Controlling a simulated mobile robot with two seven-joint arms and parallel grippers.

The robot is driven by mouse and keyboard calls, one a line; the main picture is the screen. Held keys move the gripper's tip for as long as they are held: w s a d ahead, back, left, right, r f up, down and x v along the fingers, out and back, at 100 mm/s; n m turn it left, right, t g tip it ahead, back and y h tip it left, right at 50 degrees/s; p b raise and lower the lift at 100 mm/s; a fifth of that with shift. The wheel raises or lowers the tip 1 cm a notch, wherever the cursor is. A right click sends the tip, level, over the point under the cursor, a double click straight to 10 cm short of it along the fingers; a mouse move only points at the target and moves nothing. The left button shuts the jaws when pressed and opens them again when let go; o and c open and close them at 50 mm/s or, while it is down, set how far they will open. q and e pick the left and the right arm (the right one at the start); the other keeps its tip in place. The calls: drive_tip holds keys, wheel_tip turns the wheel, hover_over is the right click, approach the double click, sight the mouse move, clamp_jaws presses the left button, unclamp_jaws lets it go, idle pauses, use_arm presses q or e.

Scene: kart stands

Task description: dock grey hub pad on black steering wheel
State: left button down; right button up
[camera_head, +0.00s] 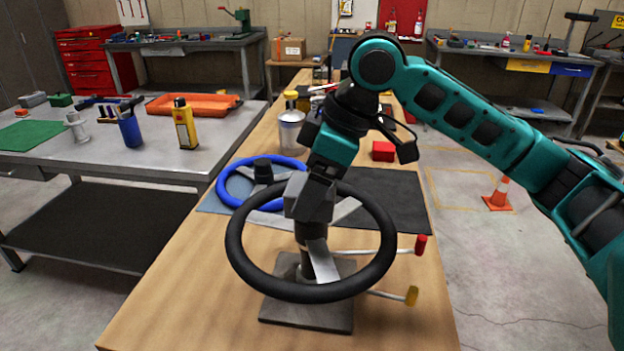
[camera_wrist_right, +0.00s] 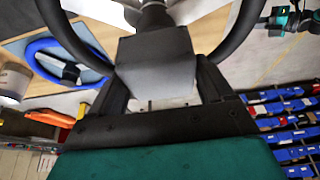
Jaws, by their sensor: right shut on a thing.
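The black steering wheel (camera_head: 233,252) stands tilted on a stand with a grey base plate (camera_head: 310,315); its light grey spokes run in to the centre. Its rim also shows in the wrist view (camera_wrist_right: 236,35). My right gripper (camera_head: 310,205) is over the wheel's centre, shut on the grey hub pad (camera_wrist_right: 155,60), a blocky piece between both fingers. The pad hides the wheel's hub, and I cannot tell whether they touch. A teal and black part at the wrist view's top right may be my left gripper (camera_wrist_right: 286,20); its fingers are too small to read.
A blue steering wheel (camera_head: 222,187) with a black centre stands just behind to the left. Levers with a red knob (camera_head: 421,245) and a yellow knob (camera_head: 411,296) stick out right of the stand. A lidded canister (camera_head: 291,132) and a red box (camera_head: 383,151) stand farther back.

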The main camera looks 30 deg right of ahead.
idle(0.5)
drive_tip(key=shift+f, duration=0.6)
drive_tip(key=o, duration=0.8)
drive_tip(key=shift+r, duration=0.1)
drive_tip(key=p+v, duration=0.2)
drive_tip(key=shift+s+d+r, duration=0.1)
drive_tip(key=shift+r, duration=0.3)
drive_tip(key=shift+v, duration=4)
